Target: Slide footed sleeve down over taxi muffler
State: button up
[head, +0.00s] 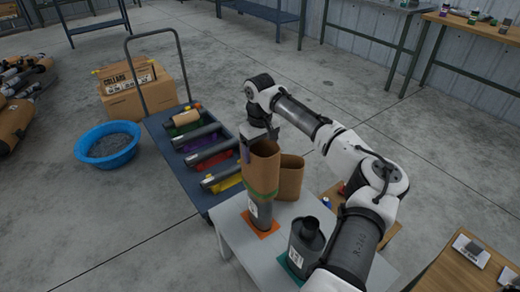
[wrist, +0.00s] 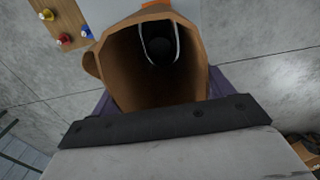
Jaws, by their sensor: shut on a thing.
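My gripper (head: 250,142) is shut on the upper rim of a brown sleeve (head: 263,165) with a green band near its lower end. The sleeve is upright over a grey muffler (head: 264,215) with a white label, which stands on an orange mat (head: 265,234) on the pale table. The muffler's lower part shows below the sleeve; its upper part is hidden. In the wrist view I look down into the open sleeve (wrist: 125,70), with a dark round shape deep inside. I cannot tell from markings which muffler is the taxi one.
A wider dark muffler (head: 306,240) stands on a green mat (head: 292,264) at front right. A blue cart (head: 172,160) with several mufflers is at left. The pale table (head: 232,238) has little free room.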

jog(key=shift+f+b, duration=1.2)
jog(key=shift+f, duration=0.15)
jog(key=shift+f+b, duration=0.65)
jog(key=shift+f, duration=2.2)
jog(key=o, duration=1.2)
notch_tip(320, 180, up, 8)
jog(key=p, duration=0.7)
